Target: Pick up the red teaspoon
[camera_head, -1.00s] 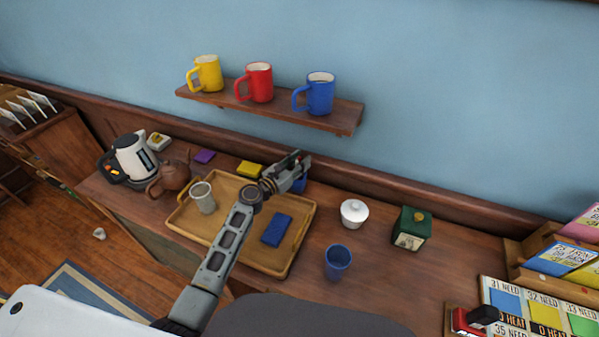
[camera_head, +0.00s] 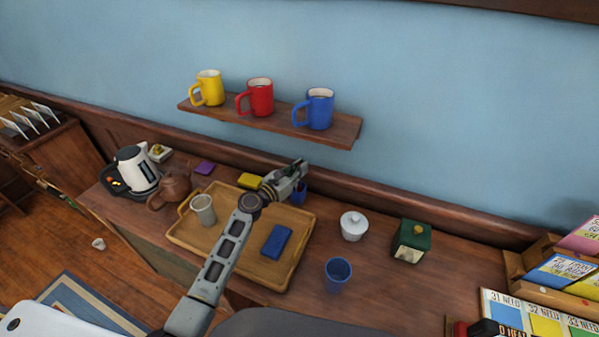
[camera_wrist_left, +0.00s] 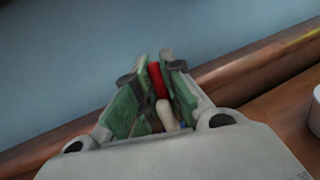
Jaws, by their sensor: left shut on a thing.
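The red teaspoon (camera_wrist_left: 156,80) shows in the left wrist view as a red handle between the green-padded fingers of my left gripper (camera_wrist_left: 160,82). The gripper is shut on it. A cream handle (camera_wrist_left: 163,112) stands close beside it, lower between the fingers. In the head view my left gripper (camera_head: 300,170) is above a dark blue cup (camera_head: 299,194) behind the tray's right end. The gripper hides the spoon there. The spoon's lower end is hidden in the wrist view. My right gripper is not in view.
A wooden tray (camera_head: 222,245) holds a grey cup (camera_head: 203,209) and a blue packet (camera_head: 277,241). A white sugar bowl (camera_head: 353,227), green tin (camera_head: 411,241) and blue tumbler (camera_head: 338,274) stand right. A shelf (camera_head: 335,131) with mugs hangs above.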

